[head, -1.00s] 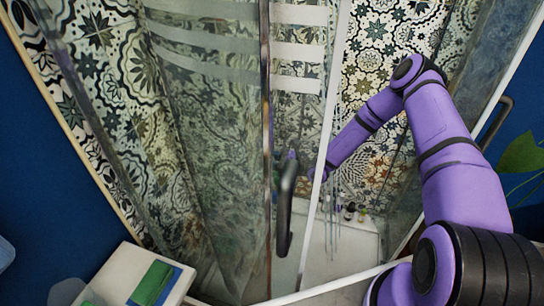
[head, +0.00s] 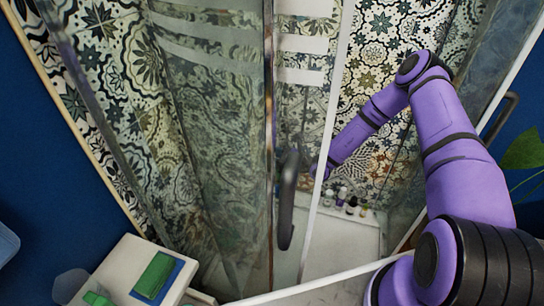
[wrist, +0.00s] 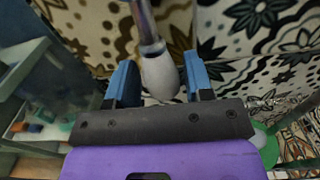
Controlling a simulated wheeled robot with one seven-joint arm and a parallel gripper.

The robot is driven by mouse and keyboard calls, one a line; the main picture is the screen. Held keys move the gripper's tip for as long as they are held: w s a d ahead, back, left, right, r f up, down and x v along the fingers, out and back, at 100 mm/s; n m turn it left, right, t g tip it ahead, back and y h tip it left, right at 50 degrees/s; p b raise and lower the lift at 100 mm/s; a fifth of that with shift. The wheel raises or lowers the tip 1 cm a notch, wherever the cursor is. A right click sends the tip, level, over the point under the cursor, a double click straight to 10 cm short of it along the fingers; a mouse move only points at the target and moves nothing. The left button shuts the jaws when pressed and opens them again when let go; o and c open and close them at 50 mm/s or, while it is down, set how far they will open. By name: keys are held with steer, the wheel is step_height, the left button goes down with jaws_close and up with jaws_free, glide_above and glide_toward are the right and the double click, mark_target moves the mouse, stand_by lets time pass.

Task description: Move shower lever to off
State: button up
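In the wrist view, a metal rod with a pale grey rounded end (wrist: 158,72) hangs down from the top of the picture. It may be the shower lever, but I cannot tell for sure. My gripper (wrist: 159,63) has its two blue fingers apart, one on each side of that rounded end. A gap shows at least on the left finger's side; contact on the right is unclear. In the head view my purple arm reaches into the shower, and the gripper is mostly hidden behind the glass door's edge.
A glass shower door with a dark handle (head: 287,200) stands left of my arm. Several small bottles (head: 350,203) stand low inside the shower by the patterned tile wall (head: 380,60). A white stand (head: 125,268) with a green block (head: 154,275) is at lower left.

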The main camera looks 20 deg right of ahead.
steer(key=shift+o, duration=0.5)
steer(key=shift+s+d, duration=0.15)
steer(key=shift+d, duration=0.15)
steer(key=v, duration=1)
steer(key=shift+r, duration=0.1)
